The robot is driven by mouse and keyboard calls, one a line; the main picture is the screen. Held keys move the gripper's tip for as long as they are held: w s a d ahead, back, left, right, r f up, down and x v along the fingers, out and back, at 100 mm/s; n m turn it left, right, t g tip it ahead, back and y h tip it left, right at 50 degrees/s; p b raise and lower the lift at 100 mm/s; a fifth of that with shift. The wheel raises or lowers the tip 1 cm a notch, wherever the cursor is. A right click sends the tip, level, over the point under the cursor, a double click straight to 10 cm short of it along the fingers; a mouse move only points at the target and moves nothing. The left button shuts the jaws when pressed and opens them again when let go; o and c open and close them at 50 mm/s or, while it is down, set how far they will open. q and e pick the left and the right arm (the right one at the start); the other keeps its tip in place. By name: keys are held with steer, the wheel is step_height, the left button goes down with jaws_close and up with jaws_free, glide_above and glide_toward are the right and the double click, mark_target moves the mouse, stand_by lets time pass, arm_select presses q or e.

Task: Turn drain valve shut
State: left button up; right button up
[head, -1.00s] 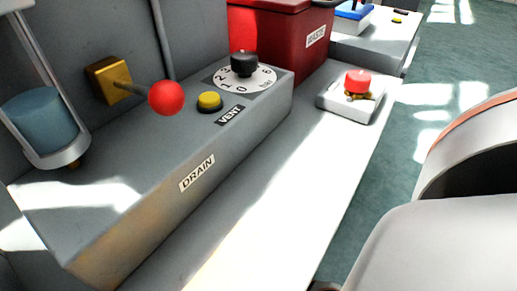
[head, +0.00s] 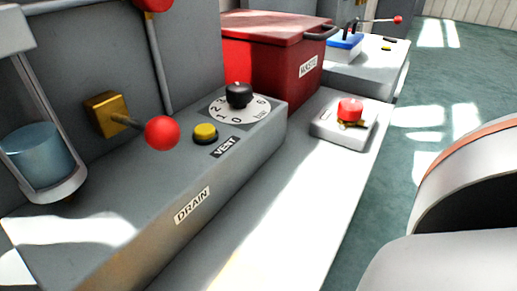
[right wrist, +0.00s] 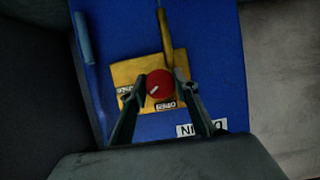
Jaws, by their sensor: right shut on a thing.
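In the head view a brass block (head: 107,115) carries a short lever ending in a red ball (head: 162,133), pointing out toward the right. The DRAIN label (head: 192,206) is on the front edge of the grey console below it. In the right wrist view my right gripper (right wrist: 160,85) has its fingers on both sides of a round red knob (right wrist: 158,83) with a short white mark. The knob sits on a yellow plate (right wrist: 122,74) with small labels, on a blue surface. My left gripper is not in view.
A glass cylinder with blue liquid (head: 38,158) stands at the left. The console holds a yellow button (head: 205,133) and a black dial knob (head: 238,95). A red box (head: 270,70) stands behind. A red button unit (head: 350,112) sits on the pale bench.

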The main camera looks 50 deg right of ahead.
steer(key=shift+d+m+y, duration=0.1)
steer(key=shift+m+y, duration=0.3)
steer(key=shift+m, duration=0.1)
steer(key=shift+s+f+m+y, duration=0.15)
steer(key=shift+m+y, duration=0.35)
steer(key=shift+m, duration=0.3)
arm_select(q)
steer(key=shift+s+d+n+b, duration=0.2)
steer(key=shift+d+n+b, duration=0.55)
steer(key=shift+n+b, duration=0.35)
arm_select(e)
steer(key=shift+m+y, duration=0.8)
steer(key=shift+m, duration=0.3)
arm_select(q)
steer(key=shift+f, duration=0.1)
arm_select(e)
steer(key=o, duration=1.1)
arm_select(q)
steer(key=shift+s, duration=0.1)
